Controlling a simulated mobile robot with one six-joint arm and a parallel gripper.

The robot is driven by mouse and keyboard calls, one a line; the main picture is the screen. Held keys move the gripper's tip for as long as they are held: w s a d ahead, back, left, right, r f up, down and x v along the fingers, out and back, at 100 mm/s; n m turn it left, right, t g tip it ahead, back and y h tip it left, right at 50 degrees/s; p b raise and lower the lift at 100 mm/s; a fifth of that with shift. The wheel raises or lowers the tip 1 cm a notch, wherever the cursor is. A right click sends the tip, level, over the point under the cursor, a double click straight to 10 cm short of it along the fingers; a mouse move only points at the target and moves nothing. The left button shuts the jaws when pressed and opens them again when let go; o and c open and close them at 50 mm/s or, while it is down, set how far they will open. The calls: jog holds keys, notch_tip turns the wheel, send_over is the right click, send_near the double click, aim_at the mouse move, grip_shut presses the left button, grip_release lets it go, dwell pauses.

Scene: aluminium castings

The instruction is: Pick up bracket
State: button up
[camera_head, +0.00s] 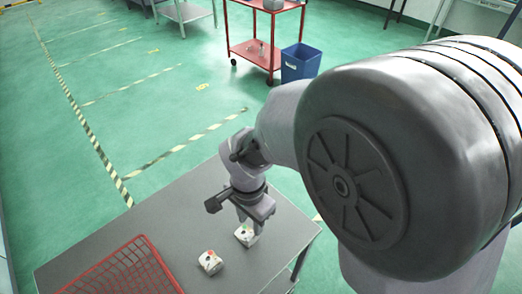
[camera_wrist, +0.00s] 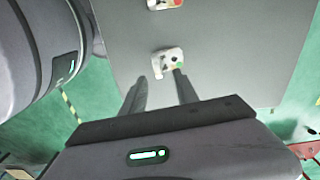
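One small whitish bracket (camera_head: 246,235) with a green mark lies on the grey table (camera_head: 165,215), just below my gripper (camera_head: 252,214). It also shows in the wrist view (camera_wrist: 166,60), just beyond the fingertips. A second whitish bracket (camera_head: 210,262) with a red-orange mark lies to its left and nearer the camera. That one is cut off at the top of the wrist view (camera_wrist: 163,4). In the wrist view my gripper (camera_wrist: 159,80) is open, its two fingers apart with nothing held. I cannot tell whether the right fingertip touches the bracket.
A red mesh basket (camera_head: 168,272) stands at the table's near left. The tabletop behind and left of the brackets is bare. The table's right edge is close to the gripper. A blue bin (camera_head: 300,65) and a red cart (camera_head: 252,50) stand on the green floor beyond.

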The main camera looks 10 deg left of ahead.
aim_at(253, 235)
jog(key=f+b, duration=0.1)
jog(key=f, duration=0.3)
jog(key=f+b, duration=0.2)
jog(key=f, duration=0.1)
jog(key=shift+s+d+f, duration=0.15)
jog(key=shift+s+f, duration=0.05)
jog(key=shift+f, duration=0.15)
jog(key=shift+r, duration=0.1)
grip_shut()
